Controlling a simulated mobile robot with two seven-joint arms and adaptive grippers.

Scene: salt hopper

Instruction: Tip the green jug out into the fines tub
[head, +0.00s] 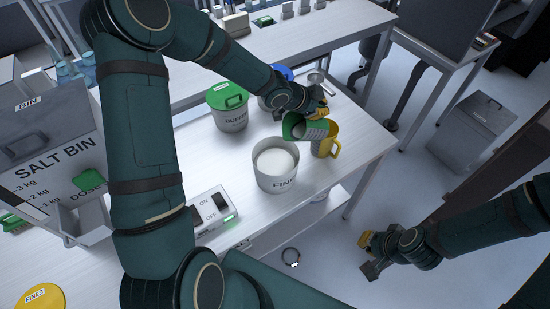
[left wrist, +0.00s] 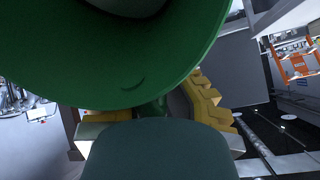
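The green jug (head: 310,130) is held in the air, tilted over on its side, with its green rim toward the fines tub (head: 277,180). My left gripper (head: 318,108) is shut on its handle. In the left wrist view the jug's green underside or rim (left wrist: 120,65) fills the top, and the yellow fingers lie on both sides of the handle (left wrist: 155,107). The tub stands upright on the table and holds white salt. The jug's mouth is at the tub's upper right; no falling stream can be made out. My right gripper (head: 369,256) is empty, fingers apart, off the table.
A yellow jug (head: 326,142) stands close to the right of the tub. A green-lidded buffer tub (head: 230,108) and a blue-lidded container (head: 280,73) stand behind. The salt bin (head: 45,150), a switch box (head: 212,208) and a yellow fines lid (head: 40,297) are to the left.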

